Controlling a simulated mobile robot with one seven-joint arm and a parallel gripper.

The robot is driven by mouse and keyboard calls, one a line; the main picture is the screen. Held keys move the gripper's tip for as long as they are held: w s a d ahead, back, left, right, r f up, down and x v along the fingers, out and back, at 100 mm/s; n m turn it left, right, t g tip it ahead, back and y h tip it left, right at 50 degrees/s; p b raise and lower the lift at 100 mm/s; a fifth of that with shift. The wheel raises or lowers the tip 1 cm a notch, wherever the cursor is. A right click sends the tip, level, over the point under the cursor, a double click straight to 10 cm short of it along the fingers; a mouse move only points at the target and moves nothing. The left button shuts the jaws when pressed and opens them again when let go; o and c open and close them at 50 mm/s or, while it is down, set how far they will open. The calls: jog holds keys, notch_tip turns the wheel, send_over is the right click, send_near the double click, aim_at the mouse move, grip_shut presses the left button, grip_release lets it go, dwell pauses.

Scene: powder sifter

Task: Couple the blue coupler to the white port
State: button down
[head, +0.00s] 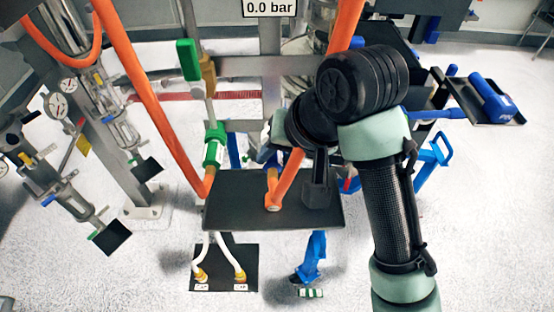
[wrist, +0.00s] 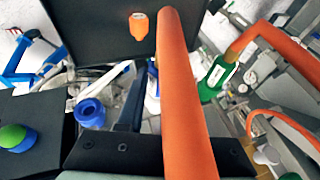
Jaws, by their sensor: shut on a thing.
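My gripper (wrist: 138,115) points down beside the central frame, and the orange hose (wrist: 182,90) crosses in front of it in the wrist view. One dark finger shows left of the hose; the other is hidden. In the head view a small dark-blue part, which I take for the blue coupler (head: 265,155), shows beside the orange hose (head: 290,178) at my wrist. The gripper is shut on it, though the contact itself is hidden. I cannot clearly pick out the white port; the hose and my arm cover that area.
A dark plate (head: 235,212) lies below the hose. A green coupler (head: 214,147) joins another orange hose (head: 150,95) at left; it also shows in the wrist view (wrist: 216,76). White tubes (head: 221,250) hang below.

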jog(key=shift+w, duration=0.4)
dwell(0.5)
jog(key=shift+c, duration=2.4)
grip_release()
jog(key=v, duration=1.3)
jog(key=shift+b, duration=0.35)
